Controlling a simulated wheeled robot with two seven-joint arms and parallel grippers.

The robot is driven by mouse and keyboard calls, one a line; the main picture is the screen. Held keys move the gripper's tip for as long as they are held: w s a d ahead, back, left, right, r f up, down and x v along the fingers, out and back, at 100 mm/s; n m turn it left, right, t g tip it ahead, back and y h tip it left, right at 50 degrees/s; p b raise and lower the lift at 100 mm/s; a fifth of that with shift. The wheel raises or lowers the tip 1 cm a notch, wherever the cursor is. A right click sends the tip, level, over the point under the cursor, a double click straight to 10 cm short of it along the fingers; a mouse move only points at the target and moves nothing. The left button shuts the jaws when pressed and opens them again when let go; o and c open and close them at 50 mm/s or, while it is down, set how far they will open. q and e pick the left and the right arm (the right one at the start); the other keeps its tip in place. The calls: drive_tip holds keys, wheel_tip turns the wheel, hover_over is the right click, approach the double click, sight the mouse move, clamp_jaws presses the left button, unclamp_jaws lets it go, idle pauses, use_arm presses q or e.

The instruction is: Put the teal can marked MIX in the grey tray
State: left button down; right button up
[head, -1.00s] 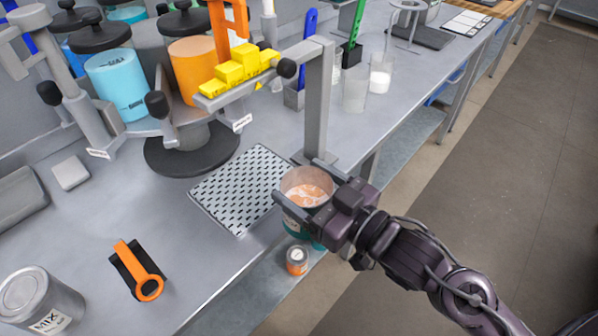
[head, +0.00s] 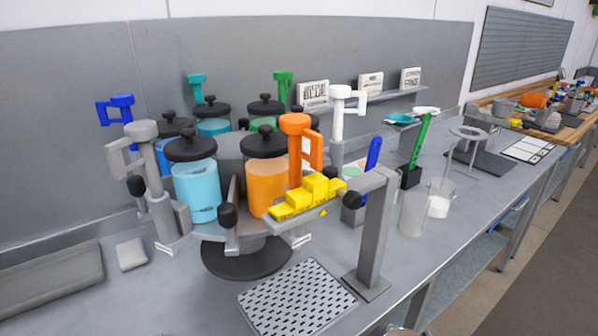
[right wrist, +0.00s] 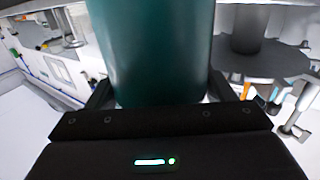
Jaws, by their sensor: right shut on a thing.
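In the right wrist view a teal can (right wrist: 160,45) stands between the fingers of my right gripper (right wrist: 160,92). The gripper is shut on it. No MIX marking shows on the side facing this camera. The head view does not clearly show this gripper. A long, shallow grey tray-like piece (head: 50,278) lies at the left of the bench in the head view; I cannot tell whether it is the grey tray. A grey perforated plate (head: 296,298) lies at the bench front. My left gripper is not in view.
A carousel with lidded canisters, including a blue one (head: 196,190) and an orange one (head: 265,187), stands mid-bench. A grey post (head: 375,235) with a horizontal arm stands right of the perforated plate. Clear beakers (head: 413,214) stand farther right.

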drive_tip(key=shift+s+d+f+m+h, duration=0.5)
drive_tip(key=shift+s+d+f+h, duration=0.1)
drive_tip(key=shift+d+h, duration=0.15)
drive_tip(key=w+a+r+n+y, duration=0.1)
drive_tip(key=r, duration=0.1)
drive_tip(key=w+a+r+n+y, duration=0.1)
drive_tip(key=a+y, duration=0.1)
drive_tip(key=w+a+r+n+y, duration=0.1)
drive_tip(key=a+r+y, duration=0.1)
drive_tip(key=shift+r+n+g, duration=0.3)
drive_tip(key=a+r+n+g+y, duration=0.1)
drive_tip(key=a+r+n+y, duration=0.1)
drive_tip(key=a+y, duration=0.1)
drive_tip(key=s+a+r+n+g+y, duration=0.1)
drive_tip(key=y, duration=0.1)
drive_tip(key=shift+a+r+g, duration=0.2)
drive_tip(key=shift+a+g, duration=0.1)
drive_tip(key=f+p+x, duration=0.1)
drive_tip(key=f+x, duration=0.2)
drive_tip(key=x, duration=1.5)
